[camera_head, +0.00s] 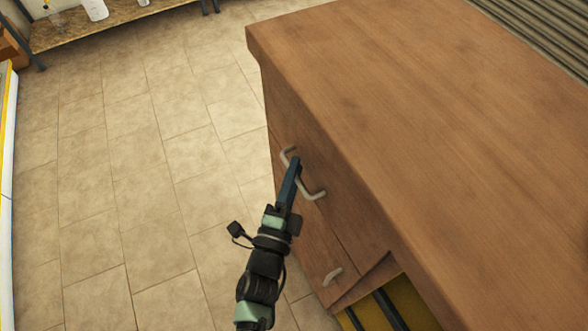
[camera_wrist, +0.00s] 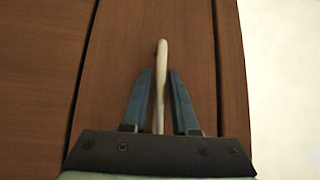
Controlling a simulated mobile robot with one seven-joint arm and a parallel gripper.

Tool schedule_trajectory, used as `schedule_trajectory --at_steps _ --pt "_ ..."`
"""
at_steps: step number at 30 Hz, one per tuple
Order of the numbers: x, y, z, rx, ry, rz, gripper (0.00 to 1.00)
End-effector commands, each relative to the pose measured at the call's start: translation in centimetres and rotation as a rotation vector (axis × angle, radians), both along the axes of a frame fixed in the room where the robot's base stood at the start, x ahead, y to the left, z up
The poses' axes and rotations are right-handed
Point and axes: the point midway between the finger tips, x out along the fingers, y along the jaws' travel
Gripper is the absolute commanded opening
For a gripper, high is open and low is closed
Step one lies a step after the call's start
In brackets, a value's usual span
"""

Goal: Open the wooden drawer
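The wooden drawer (camera_wrist: 115,65) is part of a brown cabinet, and its front looks flush with the cabinet face. Its pale bar handle (camera_head: 316,194) shows on the cabinet's front in the head view, partly covered by my gripper (camera_head: 292,168). In the wrist view, the handle (camera_wrist: 162,52) runs lengthwise between the two blue fingers of my gripper (camera_wrist: 161,74). A narrow gap shows on each side of the handle, so the fingers are open around it. The handle's lower end is hidden behind the gripper body.
The wooden cabinet top (camera_head: 430,110) is bare. A second handle (camera_head: 333,276) sits lower on the front, near a yellow surface (camera_head: 410,300) with dark bars. Tiled floor (camera_head: 130,170) is clear in front of the cabinet. A shelf (camera_head: 100,27) with white bottles stands far back.

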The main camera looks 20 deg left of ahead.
Motion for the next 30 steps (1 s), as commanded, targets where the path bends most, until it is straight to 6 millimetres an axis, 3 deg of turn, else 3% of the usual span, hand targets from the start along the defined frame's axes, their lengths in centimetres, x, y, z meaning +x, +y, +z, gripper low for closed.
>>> schedule_trajectory --at_steps 7,12,30 --pt "0.06 0.00 0.00 -0.001 0.000 0.000 0.27" --pt "0.05 0.00 0.00 -0.001 0.000 0.000 0.00" --pt "0.03 -0.02 -0.01 -0.001 0.000 0.000 0.00"
